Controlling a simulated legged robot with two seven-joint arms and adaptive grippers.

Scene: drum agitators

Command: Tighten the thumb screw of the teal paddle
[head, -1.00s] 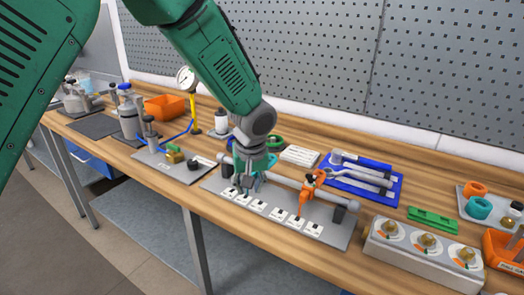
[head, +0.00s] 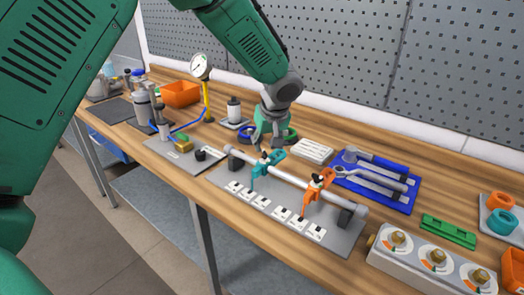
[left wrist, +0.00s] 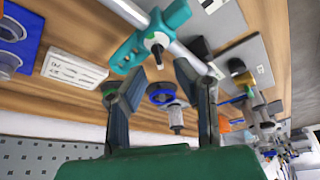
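The teal paddle (head: 263,168) is clamped on a grey horizontal shaft (head: 291,179), left of an orange paddle (head: 317,190). In the left wrist view the teal paddle (left wrist: 146,38) shows large, with a dark thumb screw (left wrist: 156,45) pointing towards the camera. My left gripper (head: 272,142) is above and behind the teal paddle, on the pegboard side of the shaft. In the left wrist view my left gripper (left wrist: 150,82) has its two fingers spread with nothing between them, apart from the paddle and screw. My right gripper is not in view.
The shaft stands on a grey plate (head: 230,178) with several white labels along its front. A blue ring (head: 247,131), a white block (head: 312,150) and a blue tool tray (head: 396,199) lie behind it. A gauge (head: 201,67) on a yellow post stands left.

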